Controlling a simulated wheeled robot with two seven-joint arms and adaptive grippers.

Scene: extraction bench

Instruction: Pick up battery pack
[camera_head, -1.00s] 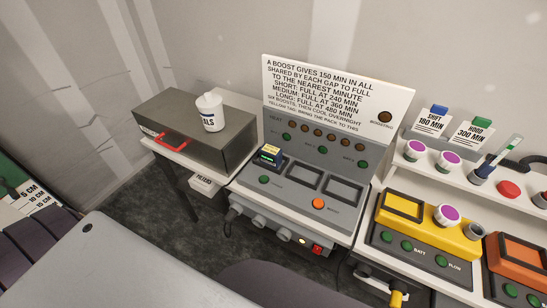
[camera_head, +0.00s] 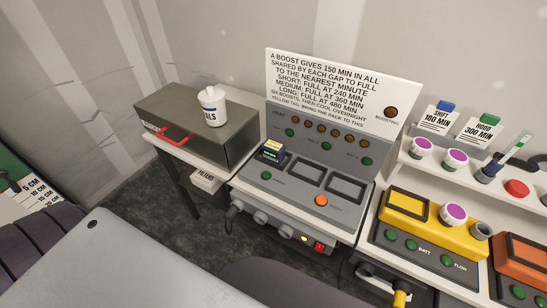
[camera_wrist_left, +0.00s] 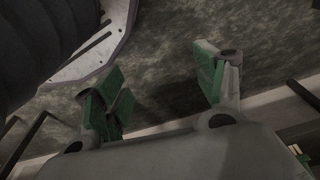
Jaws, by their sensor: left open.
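A small dark battery pack with a yellow top label and a lit green display (camera_head: 271,150) stands in the left bay of the grey charger (camera_head: 290,190). The charger's other two bays look empty. My left gripper (camera_wrist_left: 162,85) shows in the left wrist view with its green-padded fingers spread apart and nothing between them. Dark mottled floor lies beyond the fingers, and the pack is not in that view. Neither gripper shows in the head view.
Left of the charger, a dark metal box with a red handle (camera_head: 172,137) carries a white pot (camera_head: 212,107). A printed sign (camera_head: 340,90) stands behind the charger. Right of it are a yellow unit (camera_head: 432,222), an orange unit (camera_head: 525,262) and a white shelf with purple-topped filters (camera_head: 457,158).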

